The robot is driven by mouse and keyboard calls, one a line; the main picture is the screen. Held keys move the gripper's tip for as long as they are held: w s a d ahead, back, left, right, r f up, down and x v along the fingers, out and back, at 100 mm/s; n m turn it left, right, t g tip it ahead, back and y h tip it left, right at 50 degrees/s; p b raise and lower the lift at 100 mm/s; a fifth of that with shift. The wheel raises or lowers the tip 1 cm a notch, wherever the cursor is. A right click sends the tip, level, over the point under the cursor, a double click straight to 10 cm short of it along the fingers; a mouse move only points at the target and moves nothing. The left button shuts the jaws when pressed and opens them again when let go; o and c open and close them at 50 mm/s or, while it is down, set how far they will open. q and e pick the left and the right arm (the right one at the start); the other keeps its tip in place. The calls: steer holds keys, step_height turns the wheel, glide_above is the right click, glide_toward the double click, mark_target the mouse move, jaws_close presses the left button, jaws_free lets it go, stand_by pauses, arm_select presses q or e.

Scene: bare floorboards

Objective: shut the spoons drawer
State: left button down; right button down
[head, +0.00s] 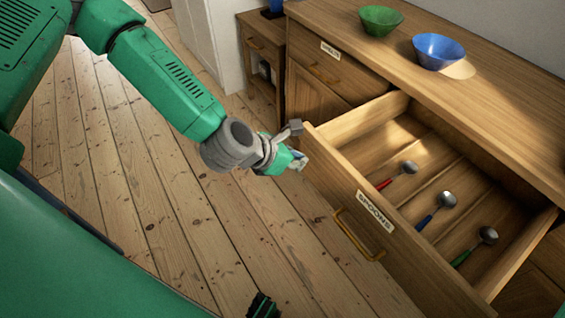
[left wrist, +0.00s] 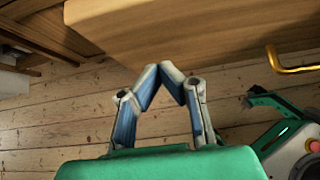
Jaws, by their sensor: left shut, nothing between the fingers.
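The spoons drawer (head: 352,196) stands pulled out of the wooden cabinet, its SPOONS label (head: 375,211) and brass handle (head: 357,236) on the front. Inside lie a red-handled spoon (head: 398,174), a blue-handled spoon (head: 437,208) and a green-handled spoon (head: 476,246). My left gripper (head: 299,159) is shut and empty, just outside the drawer front near its left end. In the left wrist view, its fingertips (left wrist: 172,70) meet near the edge of a wooden panel (left wrist: 190,25), with the handle (left wrist: 290,62) to the right; contact cannot be told. My right gripper is not identifiable.
A green bowl (head: 380,22) and a blue bowl (head: 439,52) stand on the cabinet top. A shut labelled drawer (head: 325,72) is left of the open one. The floorboards (head: 130,190) in front are clear apart from my own body.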

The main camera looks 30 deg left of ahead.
arm_select(q)
steer(key=shift+w+d, duration=0.25)
steer(key=shift+w, duration=0.25)
steer(key=shift+a, duration=0.1)
arm_select(e)
steer(key=shift+a, duration=0.1)
arm_select(q)
steer(key=shift+a, duration=0.1)
arm_select(e)
steer(key=shift+a, duration=0.1)
arm_select(q)
steer(key=shift+w, duration=0.1)
